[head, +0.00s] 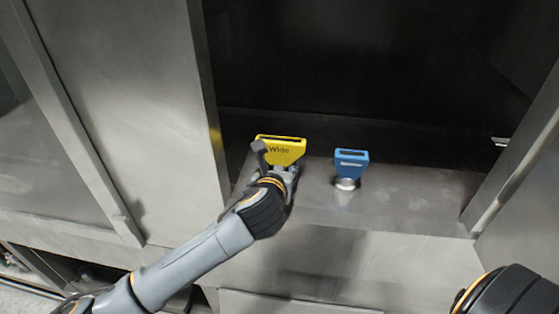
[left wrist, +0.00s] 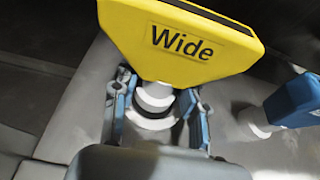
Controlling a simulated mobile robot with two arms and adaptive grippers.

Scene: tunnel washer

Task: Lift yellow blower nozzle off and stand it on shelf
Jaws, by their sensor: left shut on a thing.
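The yellow blower nozzle (head: 282,147), marked "Wide", stands upright with its flat slotted mouth on top. It also shows large in the left wrist view (left wrist: 180,42). My left gripper (head: 277,170) is shut on its narrow lower part, with the fingers (left wrist: 157,112) on either side of the pale round neck. A dark ring shows below the neck; I cannot tell whether the nozzle is touching what is beneath it. The grey metal shelf (head: 410,198) extends to the right, under and beside the nozzles. My right gripper is not in view.
A blue nozzle (head: 351,158) stands upright on a metal collar just right of the yellow one; it also shows in the left wrist view (left wrist: 294,101). The shelf right of it is bare. Metal panels (head: 130,95) flank the dark opening. Part of my right arm shows at lower right.

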